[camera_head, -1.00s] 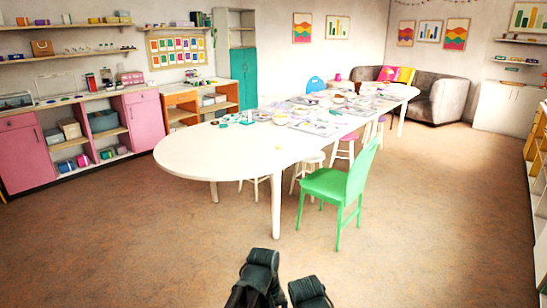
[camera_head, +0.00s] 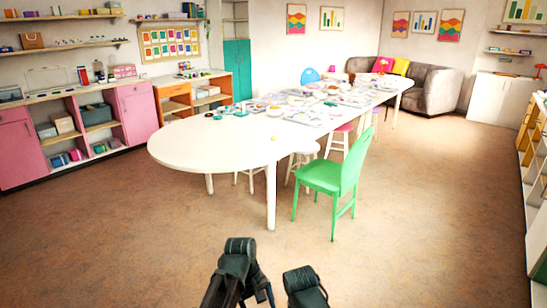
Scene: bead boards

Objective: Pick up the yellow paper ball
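A small yellow ball (camera_head: 273,138), tiny at this distance, shows on the long white table (camera_head: 205,150), by the table's right side and towards its near end. I take it for the yellow paper ball; its surface texture is too small to make out. Two dark parts of my own arms show at the bottom middle of the head view, well short of the table. I see no gripper fingers, so neither gripper is in view.
A green chair (camera_head: 325,177) stands at the table's right side, with a white stool (camera_head: 302,148) beside it. Trays and craft items cover the table's far part. Pink cabinets (camera_head: 135,117) line the left wall. The brown floor (camera_head: 120,235) in front is open.

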